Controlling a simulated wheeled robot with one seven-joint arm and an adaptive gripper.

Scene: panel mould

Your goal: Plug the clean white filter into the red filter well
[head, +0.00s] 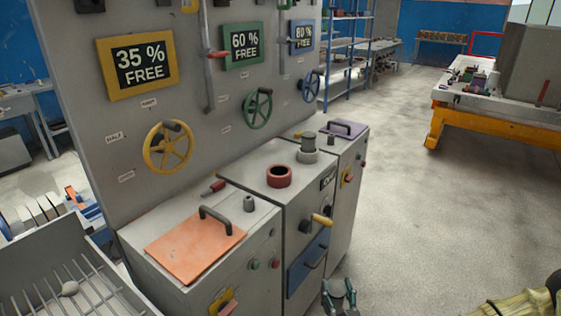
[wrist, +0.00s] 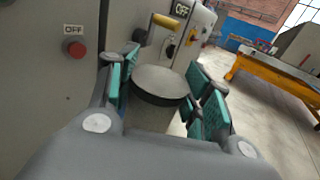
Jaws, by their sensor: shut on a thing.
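The red filter well (head: 279,176) is a short open ring on top of the middle cabinet. My gripper (head: 341,290) shows at the bottom edge of the head view, low in front of that cabinet and to the right of and below the well. In the wrist view its teal-padded fingers (wrist: 162,92) are shut on a cylinder with a pale round top and dark rim, which looks like the clean white filter (wrist: 160,82). Its lower end is hidden. A pale well (head: 308,156) behind the red one holds a dark grey cylinder (head: 308,143).
An orange lid (head: 194,247) with a dark handle lies on the left cabinet. The upright panel carries handwheels. The floor at right (head: 440,220) is clear.

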